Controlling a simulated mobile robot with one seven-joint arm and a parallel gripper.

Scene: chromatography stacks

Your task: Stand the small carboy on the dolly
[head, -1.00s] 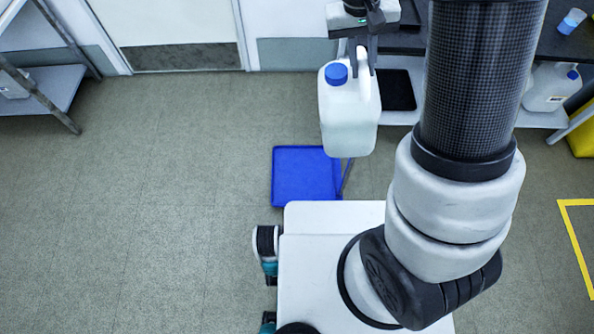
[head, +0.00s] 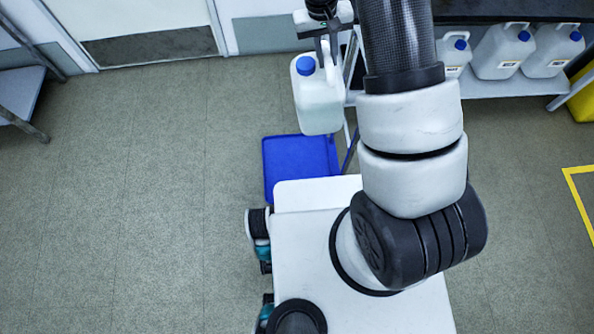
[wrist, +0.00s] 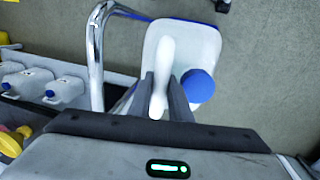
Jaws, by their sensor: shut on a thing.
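The small carboy (head: 319,104) is a white jug with a blue cap. It hangs upright from my gripper (head: 326,48), which is shut on its handle. In the wrist view the carboy (wrist: 205,45) shows from above, with its handle between my gripper's fingers (wrist: 172,95). The blue dolly (head: 300,165) is a flat, empty-looking platform on the floor, just in front of my base. In the head view the carboy appears above its far edge. In the wrist view the carboy hides most of the dolly, and a curved metal handle (wrist: 97,50) rises beside it.
Several other white carboys (head: 503,50) stand on a low shelf under the dark bench at right. A grey shelf rack (head: 20,95) is at far left. A yellow container (head: 583,95) and yellow floor tape (head: 580,200) are at right. The floor left of the dolly is clear.

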